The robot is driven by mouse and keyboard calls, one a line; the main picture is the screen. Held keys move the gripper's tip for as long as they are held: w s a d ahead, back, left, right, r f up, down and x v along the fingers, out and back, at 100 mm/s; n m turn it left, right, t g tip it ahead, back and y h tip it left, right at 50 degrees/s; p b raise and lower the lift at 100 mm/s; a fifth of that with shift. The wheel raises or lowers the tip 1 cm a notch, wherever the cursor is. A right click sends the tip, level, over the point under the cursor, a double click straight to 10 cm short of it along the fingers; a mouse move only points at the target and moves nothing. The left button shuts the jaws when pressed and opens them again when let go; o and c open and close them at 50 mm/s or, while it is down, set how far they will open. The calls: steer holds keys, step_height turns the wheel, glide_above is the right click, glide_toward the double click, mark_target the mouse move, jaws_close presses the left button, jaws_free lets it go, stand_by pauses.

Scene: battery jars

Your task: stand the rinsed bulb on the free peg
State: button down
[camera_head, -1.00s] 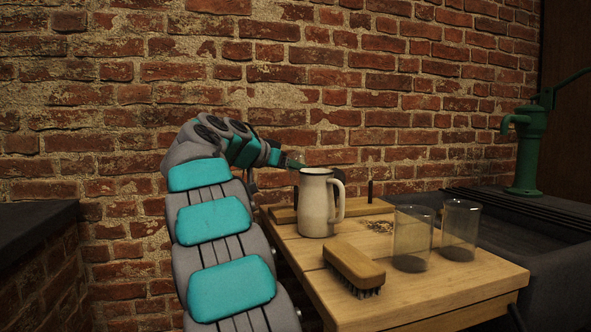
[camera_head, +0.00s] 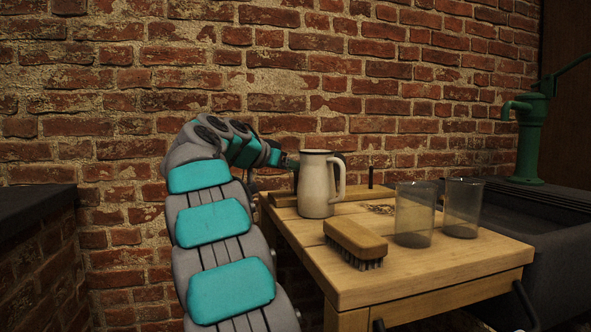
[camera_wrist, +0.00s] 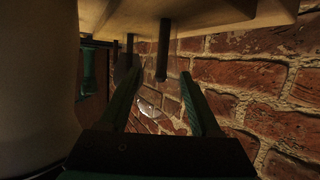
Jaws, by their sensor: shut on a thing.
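In the wrist view my gripper (camera_wrist: 158,74) is shut on a clear glass bulb (camera_wrist: 150,105), faint between its fingers. A dark peg (camera_wrist: 164,45) points at the bulb from the wooden peg board (camera_wrist: 215,12); the glass seems to overlap its tip, but I cannot tell whether the peg is inside. In the head view the board (camera_head: 345,194) lies at the back of the table with one peg (camera_head: 371,178) visible; the pitcher hides my fingertips and the bulb.
A cream pitcher (camera_head: 316,188) stands in front of the board, close beside my gripper; it fills the left of the wrist view (camera_wrist: 35,90). A brush (camera_head: 356,240) and two glass jars (camera_head: 414,215) (camera_head: 461,208) are on the table. The brick wall is close behind.

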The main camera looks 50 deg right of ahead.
jaws_free()
stand_by(0.3)
steer(key=shift+a, duration=0.1)
steer(key=v, duration=0.7)
steer(key=shift+a+r, duration=0.1)
steer(key=shift+a, duration=0.2)
steer(key=shift+a, duration=0.1)
